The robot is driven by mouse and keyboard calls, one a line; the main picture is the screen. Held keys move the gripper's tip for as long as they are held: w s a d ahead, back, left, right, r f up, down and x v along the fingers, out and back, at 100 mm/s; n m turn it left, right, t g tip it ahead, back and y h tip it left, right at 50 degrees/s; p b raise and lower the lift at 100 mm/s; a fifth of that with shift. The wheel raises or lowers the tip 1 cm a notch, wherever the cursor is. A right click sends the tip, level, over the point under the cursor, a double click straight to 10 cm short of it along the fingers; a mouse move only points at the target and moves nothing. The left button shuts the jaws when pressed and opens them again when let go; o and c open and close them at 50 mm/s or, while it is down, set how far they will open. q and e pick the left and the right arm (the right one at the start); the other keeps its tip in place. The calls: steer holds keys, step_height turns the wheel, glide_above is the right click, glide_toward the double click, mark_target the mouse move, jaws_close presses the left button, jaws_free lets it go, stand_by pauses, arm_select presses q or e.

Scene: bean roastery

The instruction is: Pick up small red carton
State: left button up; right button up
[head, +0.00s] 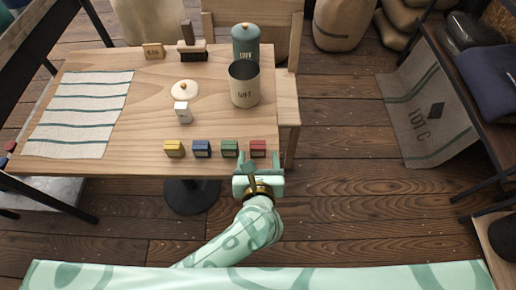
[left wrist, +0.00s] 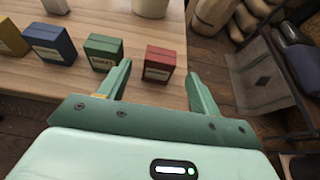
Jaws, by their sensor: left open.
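The small red carton (head: 258,148) stands upright near the table's front right corner, at the right end of a row of small cartons. It also shows in the left wrist view (left wrist: 159,63). My left gripper (head: 245,182) is just in front of the red carton, past the table's front edge. In the left wrist view its two fingers are spread and empty, with the red carton ahead between them, apart from both. A green carton (head: 229,148) stands just left of it, close beyond the left finger. My right gripper is not in view.
A blue carton (head: 202,148) and a yellow carton (head: 174,148) continue the row leftward. A white canister (head: 244,84) stands behind the red carton, with a teal canister (head: 246,44) beyond. A striped cloth (head: 80,113) covers the table's left side.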

mark_target(258, 152)
arm_select(q)
steer(key=b+x, duration=0.1)
steer(key=x, duration=0.1)
steer(key=b+x, duration=0.1)
steer(key=x, duration=0.2)
steer(key=shift+s+f, duration=0.15)
steer(key=shift+f, duration=0.05)
steer(key=shift+w+b, duration=0.3)
steer(key=shift+r, duration=0.1)
steer(key=shift+c, duration=0.6)
steer(key=c, duration=0.9)
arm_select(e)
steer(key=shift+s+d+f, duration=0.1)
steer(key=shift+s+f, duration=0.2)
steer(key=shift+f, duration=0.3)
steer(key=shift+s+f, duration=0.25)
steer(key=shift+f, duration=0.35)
